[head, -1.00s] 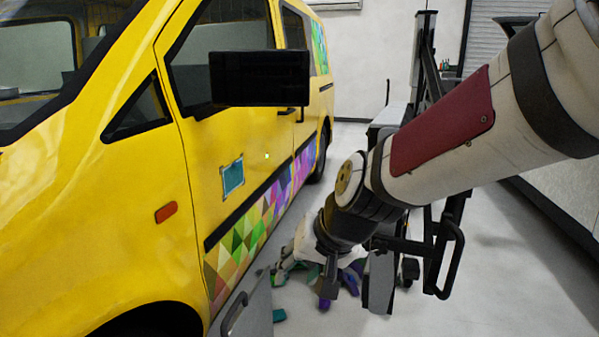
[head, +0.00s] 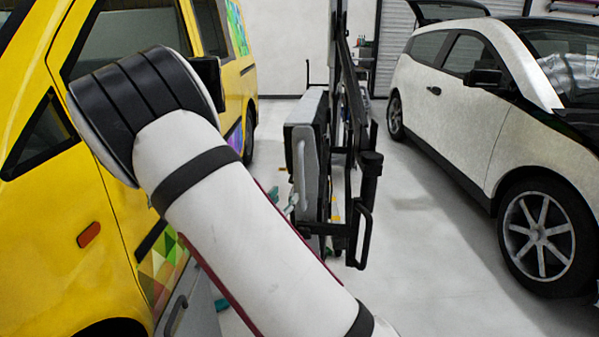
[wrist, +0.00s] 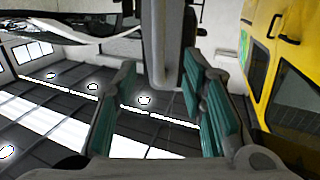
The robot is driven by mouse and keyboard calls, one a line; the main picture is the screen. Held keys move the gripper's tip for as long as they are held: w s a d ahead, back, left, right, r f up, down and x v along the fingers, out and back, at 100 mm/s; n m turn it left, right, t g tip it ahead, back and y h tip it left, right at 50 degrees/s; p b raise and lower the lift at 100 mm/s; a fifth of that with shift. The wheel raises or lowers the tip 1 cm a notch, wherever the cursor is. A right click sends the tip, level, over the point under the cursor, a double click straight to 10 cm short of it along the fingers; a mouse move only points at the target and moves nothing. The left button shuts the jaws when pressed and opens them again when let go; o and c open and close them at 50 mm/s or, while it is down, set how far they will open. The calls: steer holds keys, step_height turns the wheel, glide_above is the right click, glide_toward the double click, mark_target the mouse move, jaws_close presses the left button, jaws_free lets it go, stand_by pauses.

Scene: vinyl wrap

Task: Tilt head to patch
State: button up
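The yellow van (head: 60,190) stands at left in the head view, with a multicoloured triangle wrap (head: 160,265) low on its side. My own arm crosses the front door, and the teal patch on that door is hidden behind it. The van also shows at the right edge of the wrist view (wrist: 293,85). My gripper (wrist: 158,78) shows in the wrist view with its teal-padded fingers wide apart and nothing between them. In the head view the gripper is mostly hidden behind my arm.
A white car (head: 480,110) is parked at right. The pale floor (head: 430,250) between cart and car is clear. The wrist view also shows ceiling lights (wrist: 144,100).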

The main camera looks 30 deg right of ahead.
mark_target(300, 177)
steer(key=b+x, duration=0.1)
steer(key=x, duration=1.3)
steer(key=shift+s+r+b, duration=0.1)
steer(key=shift+r+b, duration=0.1)
steer(key=shift+b, duration=0.15)
steer(key=shift+c, duration=0.3)
jaws_close()
